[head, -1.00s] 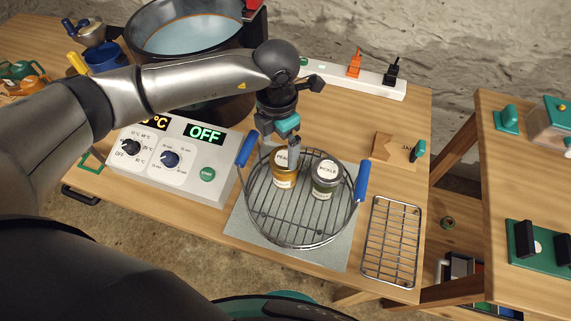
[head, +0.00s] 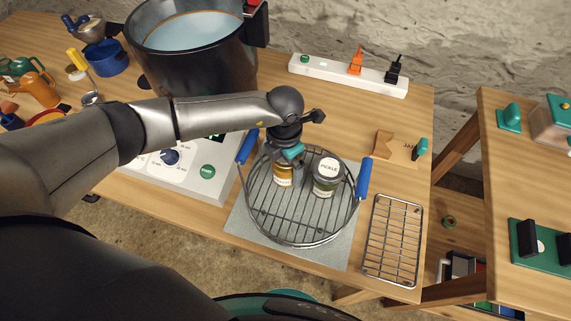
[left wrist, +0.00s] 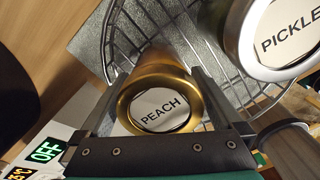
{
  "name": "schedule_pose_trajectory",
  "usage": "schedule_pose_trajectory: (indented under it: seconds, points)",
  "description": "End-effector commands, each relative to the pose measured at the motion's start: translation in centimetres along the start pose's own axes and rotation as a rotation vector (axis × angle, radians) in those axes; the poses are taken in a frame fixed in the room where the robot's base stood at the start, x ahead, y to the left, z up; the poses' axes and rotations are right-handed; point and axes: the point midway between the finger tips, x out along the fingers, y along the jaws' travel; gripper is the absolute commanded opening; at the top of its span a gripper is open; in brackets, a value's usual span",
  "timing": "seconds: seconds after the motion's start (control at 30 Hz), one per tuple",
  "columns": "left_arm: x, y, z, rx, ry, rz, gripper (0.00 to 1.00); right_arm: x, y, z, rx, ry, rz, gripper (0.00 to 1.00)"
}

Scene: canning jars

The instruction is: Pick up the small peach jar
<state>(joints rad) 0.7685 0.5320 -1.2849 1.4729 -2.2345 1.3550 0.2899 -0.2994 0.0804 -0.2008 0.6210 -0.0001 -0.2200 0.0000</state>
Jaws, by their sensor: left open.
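The small peach jar (head: 283,175) stands upright in the round wire rack (head: 291,232), its top partly hidden by my gripper in the head view. In the left wrist view its gold-rimmed lid (left wrist: 160,107), labelled PEACH, lies between my fingers. My left gripper (head: 295,168) is open, pointing down over the jar, with a finger on either side of it. I cannot tell whether the fingers touch it. The pickle jar (head: 326,177) stands in the rack just right of the peach jar and also shows in the left wrist view (left wrist: 283,36). My right gripper is not in view.
The rack has blue handles (head: 364,179) and sits on a grey mat (head: 240,232). A control box (head: 190,180) is to its left, a large pot (head: 195,70) behind it. A flat wire cooling rack (head: 391,241) lies at right, a power strip (head: 330,73) at the back.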

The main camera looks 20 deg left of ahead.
Motion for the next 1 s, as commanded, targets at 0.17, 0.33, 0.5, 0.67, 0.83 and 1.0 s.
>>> schedule_pose_trajectory:
  seconds: [0.17,0.33,0.5,0.67,0.83,1.0]
  points:
    - [-0.03,-0.02,-0.01,0.0,0.0,0.0,0.94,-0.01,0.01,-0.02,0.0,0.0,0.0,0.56]
    - [-0.05,-0.01,-0.01,0.0,0.0,0.0,0.75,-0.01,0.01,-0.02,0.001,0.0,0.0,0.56]
    - [-0.06,0.0,-0.01,0.0,0.0,0.0,0.56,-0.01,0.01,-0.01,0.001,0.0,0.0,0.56]
    - [-0.07,0.0,-0.01,0.0,0.0,0.0,0.38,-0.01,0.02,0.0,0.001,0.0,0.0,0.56]
    - [-0.07,0.01,-0.01,0.0,0.0,0.0,0.19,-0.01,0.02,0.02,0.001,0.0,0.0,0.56]
    - [-0.08,0.01,0.0,0.0,0.0,0.0,0.0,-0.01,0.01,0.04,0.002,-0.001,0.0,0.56]
